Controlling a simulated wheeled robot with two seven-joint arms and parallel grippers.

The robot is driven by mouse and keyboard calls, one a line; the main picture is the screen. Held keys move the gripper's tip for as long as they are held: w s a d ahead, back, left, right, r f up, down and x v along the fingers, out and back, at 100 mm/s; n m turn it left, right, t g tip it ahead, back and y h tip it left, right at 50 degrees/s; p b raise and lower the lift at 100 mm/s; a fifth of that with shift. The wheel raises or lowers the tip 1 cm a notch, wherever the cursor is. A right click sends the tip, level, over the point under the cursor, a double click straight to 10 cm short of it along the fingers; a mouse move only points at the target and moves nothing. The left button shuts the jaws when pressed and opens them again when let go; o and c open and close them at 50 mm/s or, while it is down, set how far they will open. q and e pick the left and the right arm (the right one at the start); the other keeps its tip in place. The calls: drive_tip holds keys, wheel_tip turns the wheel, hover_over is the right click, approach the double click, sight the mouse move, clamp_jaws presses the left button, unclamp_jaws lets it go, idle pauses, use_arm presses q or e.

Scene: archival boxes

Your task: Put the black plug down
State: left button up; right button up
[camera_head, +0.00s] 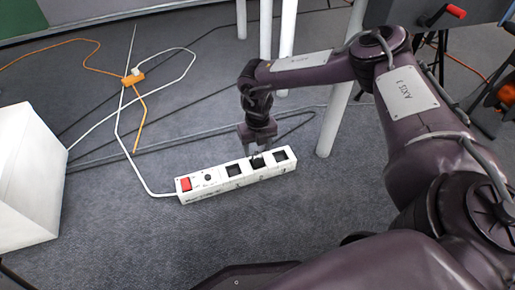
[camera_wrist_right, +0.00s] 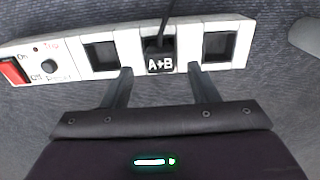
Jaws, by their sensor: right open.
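The black plug (camera_head: 257,162) sits in a socket of the white power strip (camera_head: 215,188) on the floor. In the right wrist view the plug (camera_wrist_right: 160,52) bears the label "A+B", lies between two dark empty-looking sockets, and has a black cable running up from it. My right gripper (camera_head: 258,149) is over the strip at the plug. In the wrist view its two fingers (camera_wrist_right: 159,73) are apart, one on each side of the plug's near end, with visible gaps. I cannot tell their exact height over the strip. My left gripper is not in view.
The strip has a red switch (camera_head: 186,184) at its left end and a white cable. An orange connector (camera_head: 132,78) lies on the carpet further back. A white box (camera_head: 25,175) stands at the left. White table legs (camera_head: 340,90) stand behind the strip.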

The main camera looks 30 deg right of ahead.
sight(258, 156)
wheel_tip(258, 156, up, 7)
drive_tip(key=p, duration=0.4)
drive_tip(key=shift+r, duration=0.15)
